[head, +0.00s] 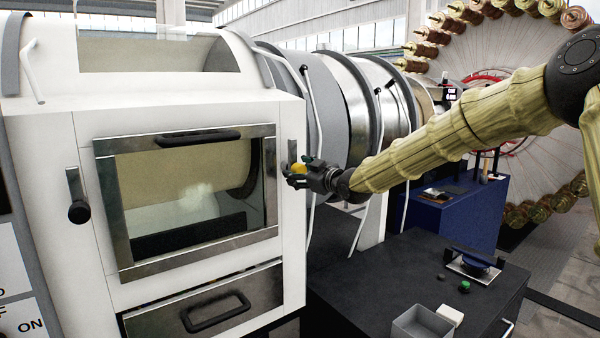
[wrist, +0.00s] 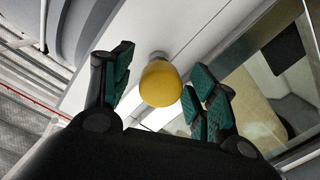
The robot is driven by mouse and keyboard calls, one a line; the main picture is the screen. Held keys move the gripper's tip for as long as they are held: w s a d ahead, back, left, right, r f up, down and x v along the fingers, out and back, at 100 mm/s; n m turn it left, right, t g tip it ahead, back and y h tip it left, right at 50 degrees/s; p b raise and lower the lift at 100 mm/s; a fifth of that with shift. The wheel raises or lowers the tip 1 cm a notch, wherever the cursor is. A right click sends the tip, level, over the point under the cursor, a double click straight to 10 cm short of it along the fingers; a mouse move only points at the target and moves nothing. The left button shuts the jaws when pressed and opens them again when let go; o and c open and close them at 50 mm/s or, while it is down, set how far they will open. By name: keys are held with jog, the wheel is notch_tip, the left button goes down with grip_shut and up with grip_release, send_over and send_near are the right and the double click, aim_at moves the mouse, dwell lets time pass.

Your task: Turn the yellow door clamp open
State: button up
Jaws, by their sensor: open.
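The yellow door clamp knob (head: 298,168) sits on the right edge of the white machine's front, beside the glass door (head: 188,195). Its grey lever plate (head: 292,150) stands upright behind it. My gripper (head: 300,174) is at the knob. In the wrist view the yellow knob (wrist: 161,84) lies between the open green-padded fingers of my gripper (wrist: 158,88), with a gap visible on the left and a smaller gap on the right. The door is shut, with a dark handle along its top.
A black knob on a lever (head: 78,211) is on the left of the door. A drawer (head: 205,305) is below it. A dark bench (head: 400,265) at right holds a grey bin (head: 421,322), a white block and a green knob. A large spool wheel stands behind.

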jog(key=shift+s, duration=0.1)
jog(key=v, duration=1.1)
jog(key=shift+s+d, duration=0.3)
jog(key=shift+d, duration=0.05)
